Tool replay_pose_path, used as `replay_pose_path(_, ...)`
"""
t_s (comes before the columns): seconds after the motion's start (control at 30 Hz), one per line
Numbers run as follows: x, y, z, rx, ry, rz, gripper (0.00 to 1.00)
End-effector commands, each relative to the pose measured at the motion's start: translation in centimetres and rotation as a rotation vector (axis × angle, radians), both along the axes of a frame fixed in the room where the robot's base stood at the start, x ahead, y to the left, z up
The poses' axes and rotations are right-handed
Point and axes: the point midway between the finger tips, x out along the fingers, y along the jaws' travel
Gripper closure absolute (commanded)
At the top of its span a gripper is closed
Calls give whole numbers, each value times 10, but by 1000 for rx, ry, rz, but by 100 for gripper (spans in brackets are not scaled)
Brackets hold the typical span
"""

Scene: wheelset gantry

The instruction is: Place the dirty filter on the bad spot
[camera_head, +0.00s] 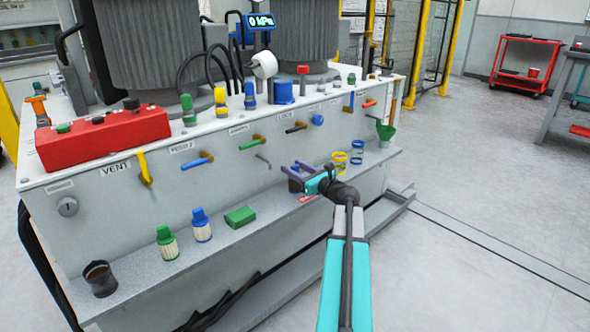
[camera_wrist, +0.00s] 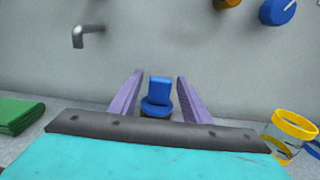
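My gripper (camera_head: 294,174) is over the ledge on the front of the machine, with its two purple fingers apart. In the wrist view, a filter with a blue cap (camera_wrist: 158,93) and a dark brown body stands upright between and beyond the open fingers (camera_wrist: 158,84). A gap shows on both sides of the cap, and the lower body is hidden behind the gripper's palm. Two filters with pale pleated bodies, one green-capped (camera_head: 167,243) and one blue-capped (camera_head: 201,225), stand farther left on the ledge. A small red label (camera_head: 308,198) lies at the ledge near my gripper; its text is unreadable.
A yellow-rimmed jar (camera_head: 340,161) and a blue-rimmed jar (camera_head: 357,153) stand to the right. A bent metal spout (camera_wrist: 88,36) and valve handles stick out from the panel above.

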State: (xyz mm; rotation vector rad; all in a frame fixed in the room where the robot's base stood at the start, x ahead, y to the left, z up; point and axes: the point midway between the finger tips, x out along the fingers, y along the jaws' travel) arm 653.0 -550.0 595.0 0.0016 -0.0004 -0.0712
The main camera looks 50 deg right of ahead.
Motion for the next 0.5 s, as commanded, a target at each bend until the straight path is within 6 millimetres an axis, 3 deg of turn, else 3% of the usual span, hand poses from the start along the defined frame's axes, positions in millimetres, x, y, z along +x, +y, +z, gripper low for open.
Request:
replay_pose_path(0.37,0,0,3,-1,0,0,57)
replay_pose_path(0.5,-11,2,4,1,1,0,57)
